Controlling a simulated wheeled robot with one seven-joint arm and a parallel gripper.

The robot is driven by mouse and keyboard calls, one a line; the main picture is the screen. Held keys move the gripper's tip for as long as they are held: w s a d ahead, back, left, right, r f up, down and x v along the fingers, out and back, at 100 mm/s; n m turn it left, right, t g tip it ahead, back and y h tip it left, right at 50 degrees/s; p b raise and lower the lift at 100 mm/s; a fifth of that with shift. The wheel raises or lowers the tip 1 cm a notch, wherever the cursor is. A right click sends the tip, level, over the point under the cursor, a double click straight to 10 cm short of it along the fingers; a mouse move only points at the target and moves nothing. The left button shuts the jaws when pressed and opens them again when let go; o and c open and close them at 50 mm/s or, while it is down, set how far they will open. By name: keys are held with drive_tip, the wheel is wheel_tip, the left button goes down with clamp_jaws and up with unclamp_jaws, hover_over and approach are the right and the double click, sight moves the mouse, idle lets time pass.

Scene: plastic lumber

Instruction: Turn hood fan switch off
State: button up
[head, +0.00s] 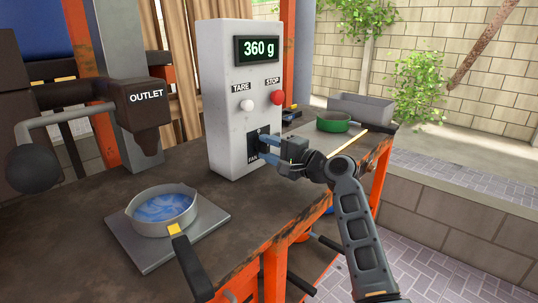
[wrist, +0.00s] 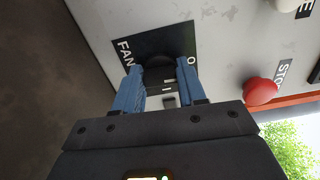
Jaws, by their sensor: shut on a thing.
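The hood fan switch sits on a black plate marked FAN (head: 251,143), low on the front of a grey control box (head: 228,95). In the wrist view the dark switch knob (wrist: 159,61) shows between the blue fingertips. My gripper (head: 267,148) reaches the plate from the right, and its fingers (wrist: 159,82) are shut on the knob. The fingers hide part of the knob, so I cannot tell its exact position. An "O" mark shows at the plate's edge.
A white TARE button (head: 246,104) and red STOP button (head: 278,97) sit above the switch, under a display (head: 258,49) reading 360 g. An outlet (head: 143,108) and a pan of blue pieces on a scale plate (head: 138,256) are left.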

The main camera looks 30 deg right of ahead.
drive_tip(key=shift+f+n, duration=0.1)
drive_tip(key=shift+n, duration=0.3)
drive_tip(key=o, duration=1.1)
drive_tip(key=shift+c, duration=0.2)
drive_tip(key=shift+v, duration=3.95)
